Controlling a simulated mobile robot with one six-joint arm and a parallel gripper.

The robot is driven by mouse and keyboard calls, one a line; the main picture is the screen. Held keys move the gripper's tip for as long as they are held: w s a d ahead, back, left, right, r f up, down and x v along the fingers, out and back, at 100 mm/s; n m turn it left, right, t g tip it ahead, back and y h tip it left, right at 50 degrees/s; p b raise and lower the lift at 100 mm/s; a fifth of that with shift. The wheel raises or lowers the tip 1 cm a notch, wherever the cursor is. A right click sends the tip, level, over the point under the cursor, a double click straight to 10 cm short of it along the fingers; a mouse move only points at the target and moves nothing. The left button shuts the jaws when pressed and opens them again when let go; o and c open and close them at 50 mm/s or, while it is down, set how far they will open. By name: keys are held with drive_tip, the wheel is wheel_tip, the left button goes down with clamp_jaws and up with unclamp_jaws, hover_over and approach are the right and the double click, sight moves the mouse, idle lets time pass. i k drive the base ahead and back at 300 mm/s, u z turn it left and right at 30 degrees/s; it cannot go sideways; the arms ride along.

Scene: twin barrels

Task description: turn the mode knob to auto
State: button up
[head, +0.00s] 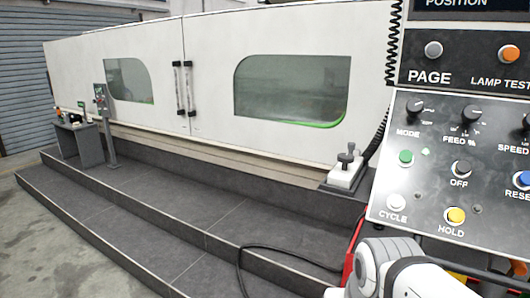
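The mode knob (414,107) is a small black rotary knob at the upper left of the light grey control panel (482,222), with the word MODE below it. The position it points to is too small to tell, and I cannot read an AUTO mark. White and grey links of my arm show at the bottom right, below the panel. My gripper is not in view, and nothing is seen touching the knob.
Beside the mode knob is the feed knob (471,114). Below are a green button (406,157), a white cycle button (396,202) and a yellow hold button (456,215). A large white machine (210,70) stands behind dark steps (170,195). A black cable (245,262) loops low.

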sight(415, 107)
drive_tip(key=z, duration=0.35)
drive_tip(key=k, duration=1)
drive_tip(key=z, duration=0.7)
drive_tip(key=i, duration=1)
